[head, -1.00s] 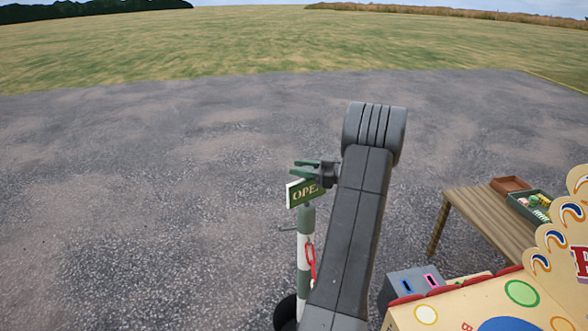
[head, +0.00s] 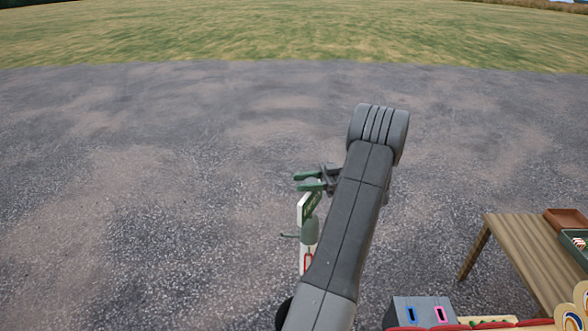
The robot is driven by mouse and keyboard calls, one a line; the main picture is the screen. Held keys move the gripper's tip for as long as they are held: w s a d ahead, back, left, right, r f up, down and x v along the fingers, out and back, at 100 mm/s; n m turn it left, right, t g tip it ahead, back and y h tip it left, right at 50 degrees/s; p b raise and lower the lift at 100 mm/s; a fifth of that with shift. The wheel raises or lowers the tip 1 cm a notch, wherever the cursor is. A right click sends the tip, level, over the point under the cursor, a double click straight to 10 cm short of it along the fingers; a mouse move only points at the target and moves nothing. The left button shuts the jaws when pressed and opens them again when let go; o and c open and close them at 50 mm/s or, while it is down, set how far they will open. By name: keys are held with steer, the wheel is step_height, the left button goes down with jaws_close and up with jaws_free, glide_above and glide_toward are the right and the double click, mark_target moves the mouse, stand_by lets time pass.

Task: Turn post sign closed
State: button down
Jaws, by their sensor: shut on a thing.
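The post sign (head: 308,207) is a small green board with a pale edge and pale lettering, at the top of a post (head: 310,234). I see it at a steep angle, so its lettering is too narrow to read. My gripper (head: 304,181), with green fingers, is at the sign's top edge and shut on the sign. My arm hides part of the post's right side and lower end. A small hook sticks out to the left of the post, and a bit of red chain hangs at its front.
A wooden table (head: 508,248) with a brown tray (head: 565,218) and a green tray stands at the right. A grey box (head: 422,311) with blue and pink slots is at the bottom right beside the stall. The paved ground to the left is open.

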stand_by(0.4)
steer(key=c, duration=0.9)
jaws_free()
steer(key=shift+f, duration=0.1)
